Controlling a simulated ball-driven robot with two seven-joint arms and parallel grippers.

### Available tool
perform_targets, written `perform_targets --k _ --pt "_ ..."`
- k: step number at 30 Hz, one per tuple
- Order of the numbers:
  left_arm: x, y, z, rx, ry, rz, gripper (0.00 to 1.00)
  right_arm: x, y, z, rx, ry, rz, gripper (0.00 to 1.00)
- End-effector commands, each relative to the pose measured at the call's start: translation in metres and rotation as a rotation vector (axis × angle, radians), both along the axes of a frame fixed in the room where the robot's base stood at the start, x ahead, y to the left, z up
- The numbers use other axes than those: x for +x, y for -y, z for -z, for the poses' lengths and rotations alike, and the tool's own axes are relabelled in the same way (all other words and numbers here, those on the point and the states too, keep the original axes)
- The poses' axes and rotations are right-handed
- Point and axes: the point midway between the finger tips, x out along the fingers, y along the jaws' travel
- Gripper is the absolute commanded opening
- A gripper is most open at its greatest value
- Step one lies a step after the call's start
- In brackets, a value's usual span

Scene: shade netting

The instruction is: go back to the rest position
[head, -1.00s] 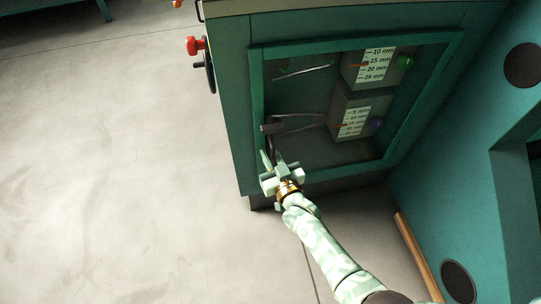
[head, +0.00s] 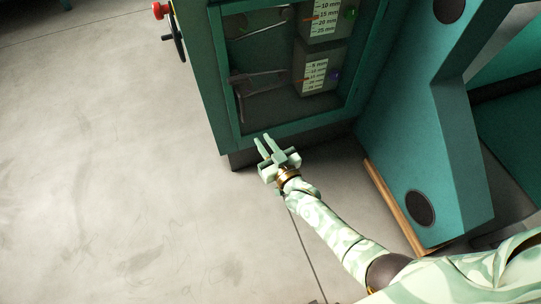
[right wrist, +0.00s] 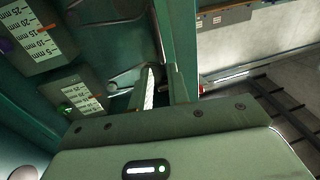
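My right gripper (head: 267,147) is pale green and stands just in front of the lower edge of a green cabinet (head: 214,128). Its two fingers are apart with nothing seen between them; they also show apart in the right wrist view (right wrist: 164,85). Inside the cabinet's framed opening are two grey boxes with millimetre scales, an upper one (head: 322,20) and a lower one (head: 315,75). A dark lever (head: 256,80) reaches left from the lower box. The gripper looks clear of it. My left gripper is not in view.
A red knob (head: 159,10) and black handwheel (head: 178,42) stick out on the cabinet's left side. A teal panel (head: 400,140) with dark round pads and a wooden strip (head: 393,205) stands at right. The concrete floor (head: 110,170) at left is clear.

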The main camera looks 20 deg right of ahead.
Motion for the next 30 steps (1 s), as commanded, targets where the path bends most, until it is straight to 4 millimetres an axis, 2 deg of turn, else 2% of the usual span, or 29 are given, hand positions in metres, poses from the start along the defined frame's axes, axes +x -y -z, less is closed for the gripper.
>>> perform_targets --k 22,26,28,29,30 --pt "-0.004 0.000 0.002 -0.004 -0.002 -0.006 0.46 -0.002 0.002 0.002 -0.004 -0.012 -0.002 0.17" --pt "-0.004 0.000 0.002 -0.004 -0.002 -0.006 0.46 -0.003 0.001 0.024 -0.068 -0.130 -0.013 0.17" --pt "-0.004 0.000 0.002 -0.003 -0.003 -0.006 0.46 -0.004 0.004 0.043 -0.139 -0.248 -0.018 0.17" --pt "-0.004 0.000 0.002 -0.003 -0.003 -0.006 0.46 -0.015 0.009 0.059 -0.180 -0.326 -0.023 0.17" --pt "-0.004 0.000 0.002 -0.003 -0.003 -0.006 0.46 -0.040 0.018 0.087 -0.238 -0.447 -0.028 0.17"
